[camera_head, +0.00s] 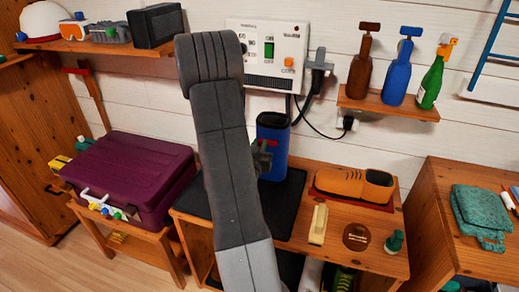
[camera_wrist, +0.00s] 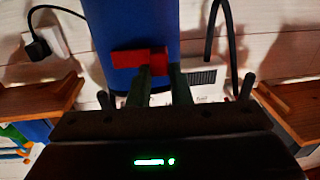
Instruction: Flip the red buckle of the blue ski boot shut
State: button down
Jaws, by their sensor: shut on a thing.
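The blue ski boot (camera_head: 273,128) stands upright on a dark mat on the wooden bench, partly hidden behind my arm in the head view. Its blue shaft (camera_wrist: 145,25) fills the upper middle of the wrist view. The red buckle (camera_wrist: 127,58) is on the shaft's front, and part of it reaches between my fingers. My gripper (camera_wrist: 163,76) is shut on the buckle there. How far the buckle is folded is unclear.
Right of the boot, the bench holds an orange shoe (camera_head: 355,184), a cream bar (camera_head: 318,224), a brown disc (camera_head: 356,237) and a small green bottle (camera_head: 394,242). A purple suitcase (camera_head: 130,175) is at left. A wall panel (camera_head: 268,50) with cables hangs above.

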jog(key=shift+w+a+m+g+h, duration=0.15)
jog(key=shift+w+m+g+h, duration=0.2)
jog(key=shift+m+h, duration=0.4)
jog(key=c, duration=1.3)
grip_release()
jog(key=b+v, duration=0.2)
jog(key=v, duration=1.1)
jog(key=shift+s+a+f, duration=0.1)
jog(key=shift+s+a, duration=0.15)
jog(key=shift+s, duration=0.1)
jog(key=shift+w, duration=0.1)
